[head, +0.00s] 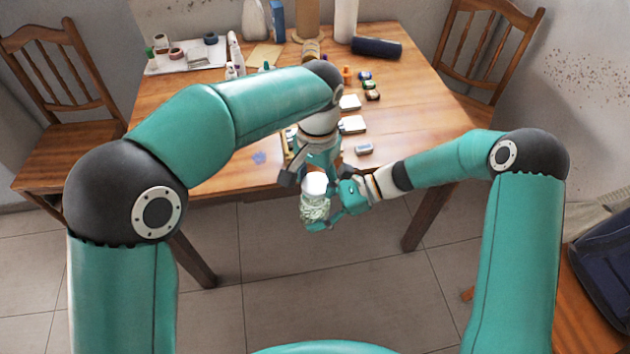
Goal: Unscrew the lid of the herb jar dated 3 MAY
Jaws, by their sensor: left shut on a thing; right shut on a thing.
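A glass jar (315,209) with pale green contents is held upright in the air in front of the table's near edge. A white lid (316,184) sits on top of it. My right gripper (322,216) comes in from the right and is shut on the jar's body. My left gripper (311,180) comes down from above and is shut on the lid. The date on the jar is too small to read. My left arm hides part of the table behind the jar.
The wooden table (425,100) behind holds a white tray (190,62) at the back left, a dark cylinder (377,47), small colored bottles and white blocks. Chairs stand at both back corners. A dark bag (605,262) lies at the right. Tiled floor is clear below the jar.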

